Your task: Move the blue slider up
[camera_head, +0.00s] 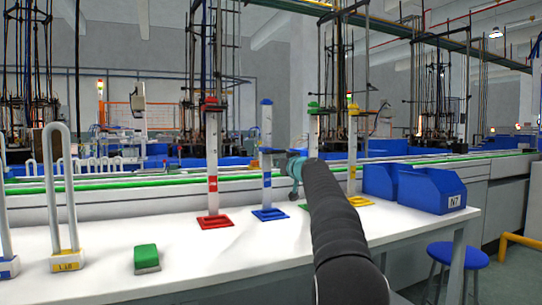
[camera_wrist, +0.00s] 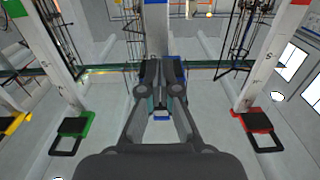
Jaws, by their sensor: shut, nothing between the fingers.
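The blue-marked white column (camera_head: 267,135) stands on a blue base (camera_head: 270,214) on the white table, between the red and green columns. It has a blue cap on top and a blue band partway down, level with my gripper (camera_head: 282,154). I cannot tell clearly which blue part is the slider. In the wrist view my gripper (camera_wrist: 161,76) is shut and empty, its fingers close together in front of the blue column (camera_wrist: 156,35). Contact with the column cannot be told.
A red column (camera_head: 212,150) stands left, green (camera_head: 313,128) and yellow (camera_head: 352,140) columns right. A green-topped block (camera_head: 146,257) and looped white stands (camera_head: 72,200) are at the left. Blue bins (camera_head: 430,190) sit at the right. The front middle table is clear.

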